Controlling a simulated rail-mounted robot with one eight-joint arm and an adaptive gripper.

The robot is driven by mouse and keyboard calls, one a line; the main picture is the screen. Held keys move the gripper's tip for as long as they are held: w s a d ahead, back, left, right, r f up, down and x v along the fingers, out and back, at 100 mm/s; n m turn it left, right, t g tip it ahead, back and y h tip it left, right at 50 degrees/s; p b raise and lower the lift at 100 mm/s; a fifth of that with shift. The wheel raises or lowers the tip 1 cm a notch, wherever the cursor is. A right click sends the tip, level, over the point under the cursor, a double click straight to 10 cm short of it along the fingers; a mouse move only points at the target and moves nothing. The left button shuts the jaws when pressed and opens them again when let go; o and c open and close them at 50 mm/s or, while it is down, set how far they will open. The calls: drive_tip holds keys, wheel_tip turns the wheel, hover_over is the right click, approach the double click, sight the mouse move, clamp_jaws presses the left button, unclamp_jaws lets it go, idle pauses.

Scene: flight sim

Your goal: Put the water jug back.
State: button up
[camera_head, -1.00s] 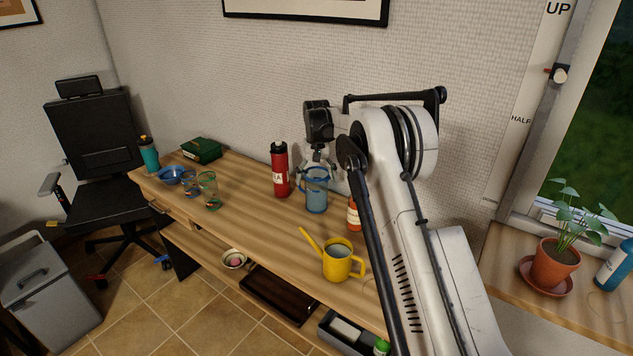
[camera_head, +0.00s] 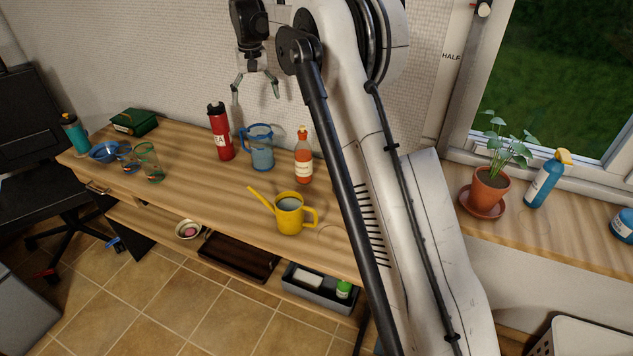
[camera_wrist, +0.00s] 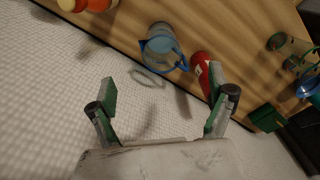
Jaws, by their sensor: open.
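The water jug (camera_head: 262,154) is translucent blue with a blue rim and handle. It stands upright on the wooden desk (camera_head: 215,193), near the wall, between the red flask (camera_head: 220,137) and the orange-red bottle (camera_head: 304,163). It also shows in the wrist view (camera_wrist: 160,47), beyond the fingers.
A yellow watering can (camera_head: 289,216) stands at the desk's front right. Glasses (camera_head: 149,165), a blue bowl (camera_head: 104,152), a green box (camera_head: 134,122) and a teal bottle (camera_head: 74,135) are at the left. A potted plant (camera_head: 490,188) and spray bottle (camera_head: 543,180) stand on the sill.

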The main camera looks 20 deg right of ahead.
drive_tip(key=s+r+t, duration=0.2)
drive_tip(key=s+r, duration=0.4)
drive_tip(key=s, duration=0.7)
drive_tip(key=s+r+t, duration=0.1)
drive_tip(key=s+r, duration=0.6)
drive_tip(key=s, duration=0.5)
drive_tip(key=s+f+t, duration=0.1)
drive_tip(key=s+f, duration=0.4)
drive_tip(key=s, duration=0.8)
drive_tip(key=s+f+t, duration=0.2)
drive_tip(key=s+f, duration=0.3)
drive_tip(key=s, duration=0.8)
drive_tip(key=shift+f+t, duration=0.3)
drive_tip(key=shift+f, duration=0.1)
